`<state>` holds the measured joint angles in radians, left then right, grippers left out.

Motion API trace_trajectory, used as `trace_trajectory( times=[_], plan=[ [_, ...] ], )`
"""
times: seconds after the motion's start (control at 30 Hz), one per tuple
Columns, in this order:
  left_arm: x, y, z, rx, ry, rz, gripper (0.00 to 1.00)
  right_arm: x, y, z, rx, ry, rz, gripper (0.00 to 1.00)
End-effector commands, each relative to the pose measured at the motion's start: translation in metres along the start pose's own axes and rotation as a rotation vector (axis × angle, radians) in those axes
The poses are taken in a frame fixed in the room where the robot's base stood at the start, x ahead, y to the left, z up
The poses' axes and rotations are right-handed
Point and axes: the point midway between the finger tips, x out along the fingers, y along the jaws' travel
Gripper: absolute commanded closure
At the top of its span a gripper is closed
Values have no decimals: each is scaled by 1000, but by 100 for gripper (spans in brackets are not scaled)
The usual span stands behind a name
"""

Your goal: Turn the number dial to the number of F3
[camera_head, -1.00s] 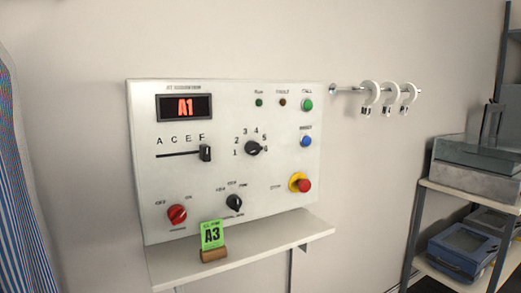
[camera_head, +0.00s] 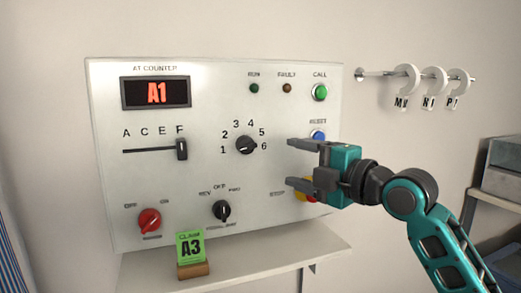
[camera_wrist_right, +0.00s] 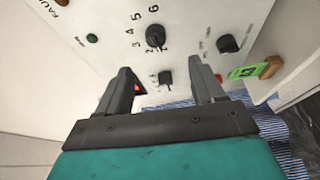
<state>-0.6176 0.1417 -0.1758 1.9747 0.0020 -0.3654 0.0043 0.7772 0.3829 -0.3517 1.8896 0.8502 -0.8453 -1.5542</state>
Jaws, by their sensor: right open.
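The number dial (camera_head: 246,146) is a black knob on the white control panel (camera_head: 270,215), ringed by numbers 1 to 6. The letter slider (camera_head: 182,149) stands at F. A green card (camera_head: 190,247) below reads A3, not F3. My right gripper (camera_head: 290,163) is open and empty, right of the dial and apart from it. In the right wrist view, the dial (camera_wrist_right: 156,36) shows beyond the open fingers (camera_wrist_right: 160,66). My left gripper is not in view.
My right gripper partly covers the red and yellow stop button (camera_head: 305,190) and sits below the blue button (camera_head: 318,136). A red knob (camera_head: 149,220) and black selector (camera_head: 222,211) are lower on the panel. A shelf (camera_head: 240,257) juts out below. Rings hang on a rail (camera_head: 375,73).

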Motion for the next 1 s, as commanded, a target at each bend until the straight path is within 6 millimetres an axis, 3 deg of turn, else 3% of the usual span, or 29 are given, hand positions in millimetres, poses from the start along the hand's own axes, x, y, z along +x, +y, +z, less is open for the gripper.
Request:
trace_trajectory(
  times=[0.23,0.7,1.0],
  plan=[
    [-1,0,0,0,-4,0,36,15,9,-3,-30,12,4,32],
    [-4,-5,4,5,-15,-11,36,96,9,-4,-28,11,5,32],
    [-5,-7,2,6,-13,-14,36,125,8,-4,-28,10,3,32]
  ],
)
